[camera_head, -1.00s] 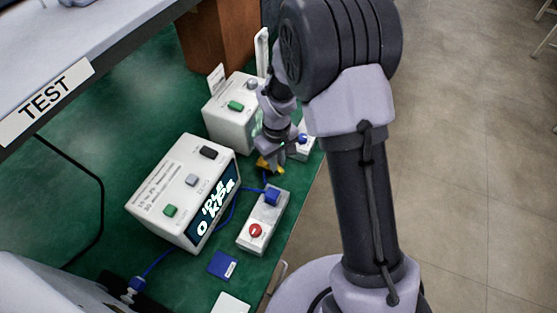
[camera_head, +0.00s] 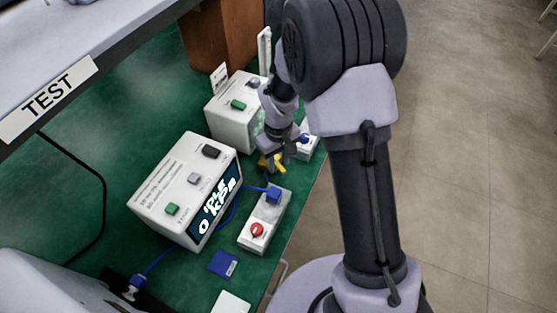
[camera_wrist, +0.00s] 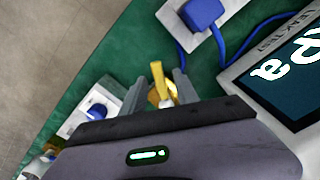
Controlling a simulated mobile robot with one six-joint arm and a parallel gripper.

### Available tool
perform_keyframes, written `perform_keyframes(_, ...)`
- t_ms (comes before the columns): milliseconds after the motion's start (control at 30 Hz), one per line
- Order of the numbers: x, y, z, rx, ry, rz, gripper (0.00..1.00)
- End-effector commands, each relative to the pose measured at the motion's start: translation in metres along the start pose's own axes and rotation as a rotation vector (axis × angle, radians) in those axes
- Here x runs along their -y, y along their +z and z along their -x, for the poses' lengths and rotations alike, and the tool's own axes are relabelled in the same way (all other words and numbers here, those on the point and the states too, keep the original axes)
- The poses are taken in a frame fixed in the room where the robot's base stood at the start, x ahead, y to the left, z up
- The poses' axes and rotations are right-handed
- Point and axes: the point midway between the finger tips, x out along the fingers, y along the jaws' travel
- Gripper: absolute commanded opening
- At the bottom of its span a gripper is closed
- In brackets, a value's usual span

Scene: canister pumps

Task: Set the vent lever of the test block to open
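A yellow lever (camera_head: 278,164) shows just below my gripper (camera_head: 279,152) in the head view, beyond a pale block (camera_head: 269,212) with a blue plug and a red knob. In the wrist view the lever (camera_wrist: 158,79) stands between the two grey fingers of my gripper (camera_wrist: 156,88), with a brass-coloured part beside it. The fingers are apart, with a gap on each side of the lever. The body that carries the lever is mostly hidden by the gripper, so I cannot tell which block it belongs to.
A white tester (camera_head: 170,195) with a lit display stands to the left. A second white box (camera_head: 228,125) and a small block with a blue plug (camera_head: 308,146) stand near my gripper. Blue tubing (camera_wrist: 228,46) runs close by. The green bench edge is to the right.

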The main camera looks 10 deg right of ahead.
Motion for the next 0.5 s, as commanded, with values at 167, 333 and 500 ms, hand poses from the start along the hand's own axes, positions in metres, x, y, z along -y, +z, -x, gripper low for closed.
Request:
perform_keyframes(167,-0.001,-0.001,0.038,-0.004,0.002,0.0,0.36)
perform_keyframes(333,-0.001,-0.001,0.1,-0.006,0.002,0.0,0.36)
perform_keyframes(500,0.0,-0.001,0.147,-0.004,0.001,0.0,0.36)
